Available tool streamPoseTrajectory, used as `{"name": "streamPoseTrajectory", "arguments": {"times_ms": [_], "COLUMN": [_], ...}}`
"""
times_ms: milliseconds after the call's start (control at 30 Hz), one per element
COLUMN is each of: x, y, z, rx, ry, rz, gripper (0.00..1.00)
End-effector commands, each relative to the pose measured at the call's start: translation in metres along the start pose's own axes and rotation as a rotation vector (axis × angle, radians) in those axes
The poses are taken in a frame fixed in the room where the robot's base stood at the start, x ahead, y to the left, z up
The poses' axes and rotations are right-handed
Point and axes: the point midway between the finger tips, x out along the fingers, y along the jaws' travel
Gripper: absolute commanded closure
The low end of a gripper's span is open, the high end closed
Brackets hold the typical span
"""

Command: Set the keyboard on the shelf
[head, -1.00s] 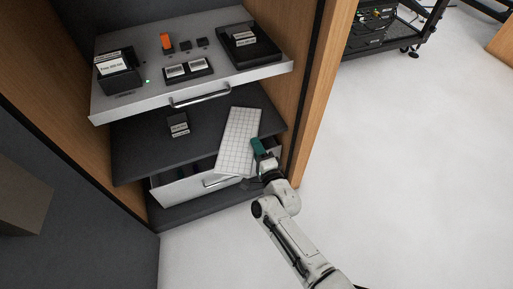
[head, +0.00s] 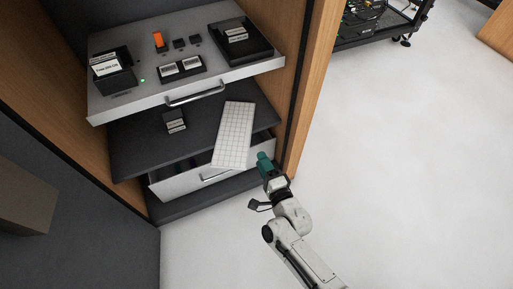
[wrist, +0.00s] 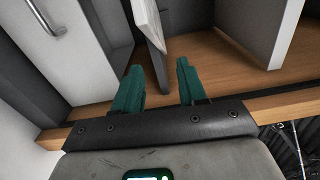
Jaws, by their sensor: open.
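The white keyboard (head: 233,135) with a grid of keys lies on the dark middle shelf (head: 140,140), at its right side. Its near end reaches past the shelf's front edge, above the lower drawer. My gripper (head: 264,158), with green fingers, is just right of the keyboard's near end, apart from it. A pale slab edge beyond the fingers there looks like the keyboard (wrist: 148,22).
A pulled-out upper tray (head: 130,103) with a handle and several small devices hangs over the shelf. A small dark labelled block (head: 174,121) sits left of the keyboard. A lower drawer (head: 205,181) is partly open.

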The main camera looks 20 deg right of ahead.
Motion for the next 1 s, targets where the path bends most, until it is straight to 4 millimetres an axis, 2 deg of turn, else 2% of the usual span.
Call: {"name": "streamPoseTrajectory", "arguments": {"times_ms": [100, 200, 633, 833, 1000], "x": [-0.017, -0.024, -0.028, -0.036, -0.063], "y": [-0.001, -0.001, 0.000, 0.003, 0.006], "z": [0.000, 0.000, 0.003, 0.014, 0.013], "rx": [0.000, 0.000, -0.037, -0.279, -0.568], "ry": [0.000, -0.001, -0.023, -0.166, -0.338], "rz": [0.000, 0.000, 0.031, 0.215, 0.420], "gripper": [0.59, 0.59, 0.59, 0.59, 0.59]}}
